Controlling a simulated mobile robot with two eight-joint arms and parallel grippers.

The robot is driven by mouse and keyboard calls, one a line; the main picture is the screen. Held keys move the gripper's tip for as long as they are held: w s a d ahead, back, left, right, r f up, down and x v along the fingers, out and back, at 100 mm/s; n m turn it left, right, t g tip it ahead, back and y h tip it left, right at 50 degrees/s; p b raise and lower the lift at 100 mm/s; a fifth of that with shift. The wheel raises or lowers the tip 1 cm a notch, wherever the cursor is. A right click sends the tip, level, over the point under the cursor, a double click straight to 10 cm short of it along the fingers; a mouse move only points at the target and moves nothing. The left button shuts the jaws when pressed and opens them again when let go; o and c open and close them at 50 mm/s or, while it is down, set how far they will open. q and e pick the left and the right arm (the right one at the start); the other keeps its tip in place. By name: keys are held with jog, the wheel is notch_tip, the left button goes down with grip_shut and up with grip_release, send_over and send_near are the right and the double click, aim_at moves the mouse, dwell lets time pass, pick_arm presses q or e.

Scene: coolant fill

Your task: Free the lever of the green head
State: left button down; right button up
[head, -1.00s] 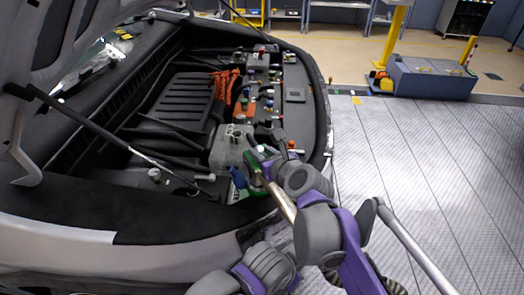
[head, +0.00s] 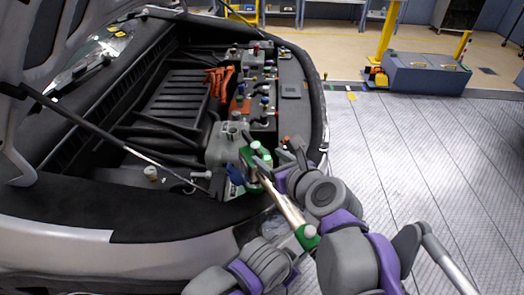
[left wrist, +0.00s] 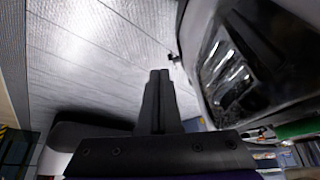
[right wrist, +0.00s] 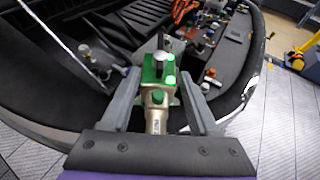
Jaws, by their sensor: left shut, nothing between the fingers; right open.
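The green head (head: 256,157) sits at the front right corner of the open engine bay. A metal tube (head: 286,205) runs from it down to a green end piece (head: 307,237). In the right wrist view the green head (right wrist: 150,72) has a pale knob on top; which part is the lever is hard to tell. My right gripper (right wrist: 158,76) is open, with one finger on each side of the head; contact is not clear. It also shows in the head view (head: 278,158). My left gripper (left wrist: 160,75) is shut and empty, near the headlight, low beside the car's front.
A grey reservoir (head: 226,142) stands right behind the green head. A blue part (head: 235,174) is just left of it. The raised hood and its prop rod (head: 110,140) are on the left.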

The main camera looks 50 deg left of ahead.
jog(key=shift+v, duration=1.4)
